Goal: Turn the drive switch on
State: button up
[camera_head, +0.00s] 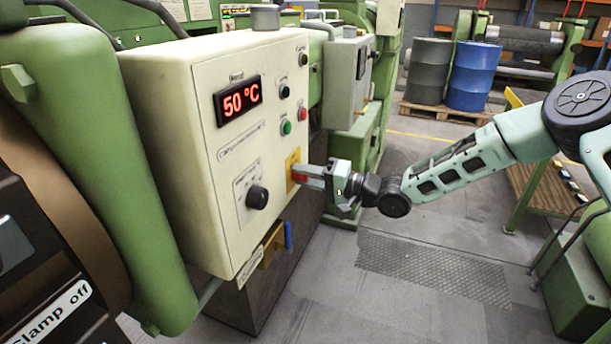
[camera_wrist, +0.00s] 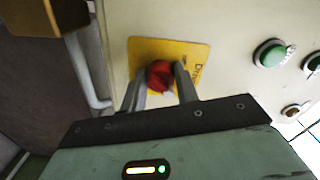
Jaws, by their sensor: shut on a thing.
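The drive switch (camera_wrist: 159,75) is a red knob on a yellow plate (camera_wrist: 194,54), which carries a partly hidden label beginning "Dri". In the head view the yellow plate (camera_head: 291,166) sits low on the right side of the cream control box's front (camera_head: 205,140). My gripper (camera_head: 306,173) reaches in from the right, level with the knob. In the wrist view its two fingers stand on either side of the red knob, shut on it. The fingers hide part of the knob, and its exact turn angle is hard to read.
A green button (camera_head: 287,128), a red button (camera_head: 303,114) and a black knob (camera_head: 257,197) are on the same panel. The display (camera_head: 238,100) reads 50 °C. A brass-coloured block with a blue handle (camera_head: 289,235) is below the box. Two barrels (camera_head: 472,76) stand behind.

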jog(key=shift+w, duration=0.1)
jog(key=o, duration=1)
jog(key=shift+c, duration=0.2)
jog(key=shift+d, duration=0.1)
jog(key=b+v, duration=0.3)
jog(key=v, duration=1.4)
jog(key=shift+d+b, duration=0.15)
jog(key=shift+b, duration=0.15)
